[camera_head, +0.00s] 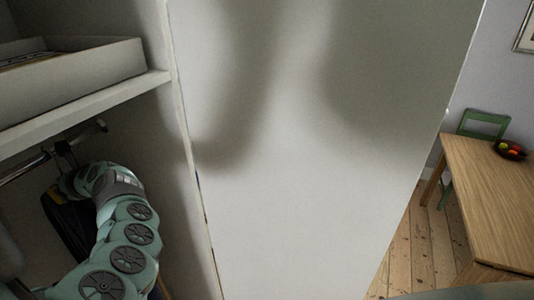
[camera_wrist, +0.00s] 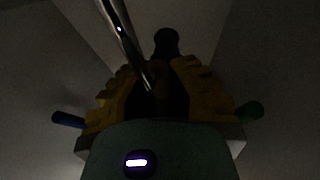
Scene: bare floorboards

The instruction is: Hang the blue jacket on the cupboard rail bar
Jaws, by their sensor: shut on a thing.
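The cupboard rail bar (camera_head: 20,170) runs below the shelf at the left of the head view. In the wrist view the metal bar (camera_wrist: 122,38) slants down to between my fingers. My arm reaches into the cupboard, with its end close to the bar. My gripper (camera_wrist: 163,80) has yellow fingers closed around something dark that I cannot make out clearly. A dark hanging shape (camera_head: 65,220) below the bar, beside my arm, may be the blue jacket; its colour is lost in shadow. A small dark piece (camera_head: 64,150) meets the bar above my wrist.
A cupboard shelf (camera_head: 90,107) with a pale open box (camera_head: 75,75) is above my arm. A large white panel (camera_head: 310,180) fills the middle. At right are a wooden table (camera_head: 490,190), a fruit bowl (camera_head: 510,150) and a green chair (camera_head: 483,122).

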